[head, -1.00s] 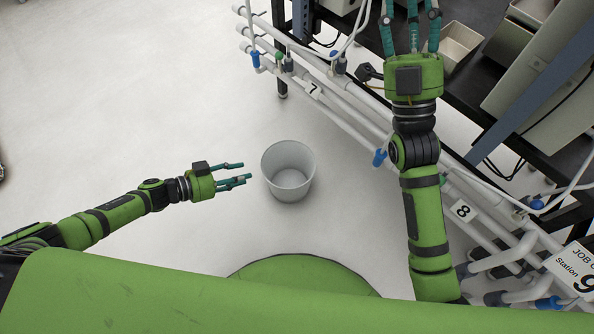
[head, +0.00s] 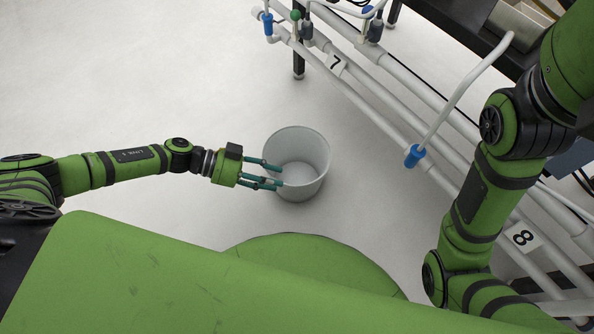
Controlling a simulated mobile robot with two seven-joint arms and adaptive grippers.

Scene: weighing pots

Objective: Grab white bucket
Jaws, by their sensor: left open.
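The white bucket (head: 310,187) stands upright on the pale floor, its open top towards me; it looks empty. My left gripper (head: 276,176) comes in from the left with its teal fingers spread and pointing right. In the picture the fingertips overlap the bucket's left rim. I cannot tell whether they touch it or hover above it. My right arm rises along the right side, and its gripper is out of view.
White pipes (head: 385,101) on a rack run diagonally behind and right of the bucket, with blue-handled fittings and labels 7 and 8. A grey bin (head: 515,22) sits on the dark shelf at top right. The floor (head: 120,70) left of and behind the bucket is clear.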

